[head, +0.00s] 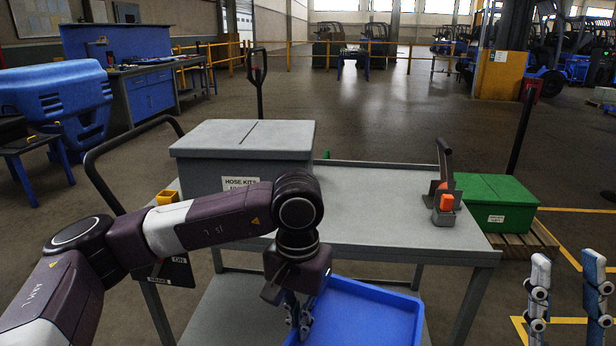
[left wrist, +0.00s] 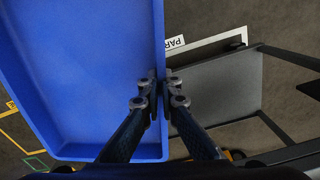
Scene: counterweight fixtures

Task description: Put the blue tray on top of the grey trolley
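The blue tray (head: 370,318) shows at the bottom of the head view, below the near edge of the grey trolley's top (head: 370,210). I cannot tell whether it rests on anything. My left gripper (head: 298,322) is at the tray's left side. In the left wrist view the tray (left wrist: 85,70) fills the left, and my left fingers (left wrist: 160,92) are closed with its side wall between them. My right gripper (head: 566,268) is at the lower right of the head view, its two fingers wide apart with nothing between them.
On the trolley top stand a grey lidded box (head: 245,150) at the left and a grey fixture with an orange block (head: 446,203) at the right. The top between them is clear. A green box (head: 495,200) on a pallet stands right of the trolley. A lower shelf (head: 228,312) shows.

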